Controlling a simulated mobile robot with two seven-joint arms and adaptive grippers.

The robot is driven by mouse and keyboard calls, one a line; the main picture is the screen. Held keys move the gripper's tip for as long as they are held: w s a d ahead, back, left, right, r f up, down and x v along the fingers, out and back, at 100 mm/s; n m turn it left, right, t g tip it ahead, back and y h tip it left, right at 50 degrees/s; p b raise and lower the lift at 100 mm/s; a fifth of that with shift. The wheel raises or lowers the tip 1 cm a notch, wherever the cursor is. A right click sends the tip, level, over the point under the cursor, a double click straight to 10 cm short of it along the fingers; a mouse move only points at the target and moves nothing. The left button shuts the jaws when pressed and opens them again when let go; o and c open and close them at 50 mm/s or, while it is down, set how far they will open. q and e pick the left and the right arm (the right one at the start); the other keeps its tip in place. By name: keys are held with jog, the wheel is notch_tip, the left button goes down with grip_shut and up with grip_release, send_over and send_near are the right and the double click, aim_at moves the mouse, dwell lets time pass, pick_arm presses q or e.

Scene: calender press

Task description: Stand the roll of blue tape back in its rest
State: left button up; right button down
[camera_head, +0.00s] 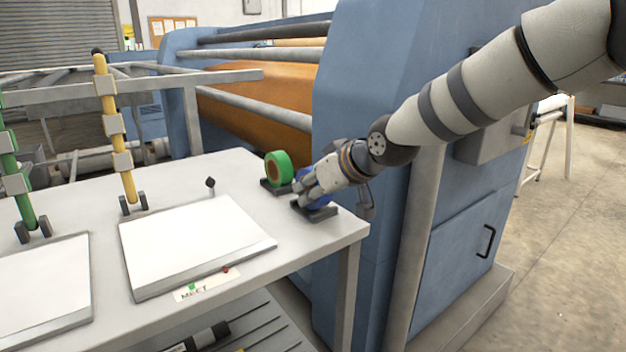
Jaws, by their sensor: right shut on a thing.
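The roll of blue tape (322,202) is at the right end of the table, mostly hidden behind my right gripper (306,188). That gripper is shut on it. The roll is over a dark rest (318,214); whether it touches the rest I cannot tell, as the gripper covers most of it. To its left a roll of green tape (284,166) stands upright in a similar dark rest (272,188). My left gripper is not in view.
The white table (240,172) holds two white boards (190,240), a yellow rod (116,140) and a green rod (24,190) standing in dark holders, and a small dark knob (211,183). The blue press (375,60) stands close behind the table's right end.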

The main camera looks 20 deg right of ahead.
jog(key=c, duration=1.3)
grip_release()
jog(key=v, duration=0.7)
jog(key=shift+s+d, duration=0.1)
jog(key=shift+s, duration=0.1)
